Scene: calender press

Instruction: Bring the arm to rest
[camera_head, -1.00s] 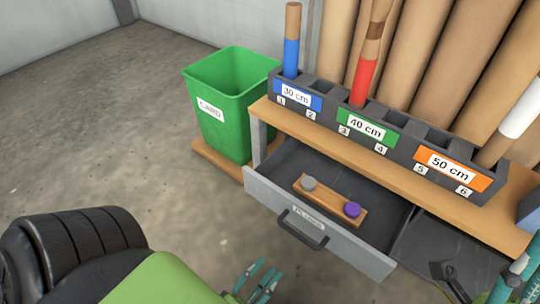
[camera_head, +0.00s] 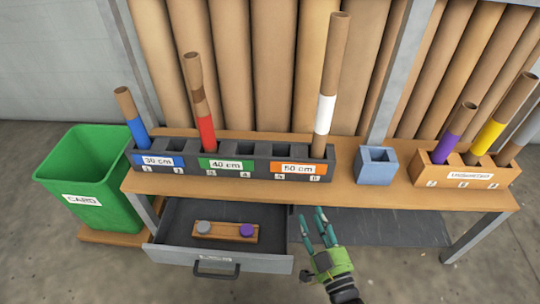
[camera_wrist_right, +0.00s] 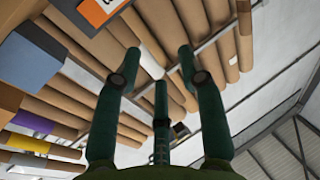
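My right gripper (camera_head: 324,222), with teal fingers on a green wrist, is in front of the bench, right of the open drawer (camera_head: 165,236). Its fingers point up and away from me. In the right wrist view the fingers (camera_wrist_right: 160,75) stand apart with nothing between them, so it is open and empty. My left gripper is not in view.
The bench (camera_head: 340,190) carries a dark sorting rack (camera_head: 260,165) with tubes, a blue open box (camera_head: 376,170) and an orange-brown tube holder (camera_head: 466,172). A green card bin (camera_head: 90,175) stands left.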

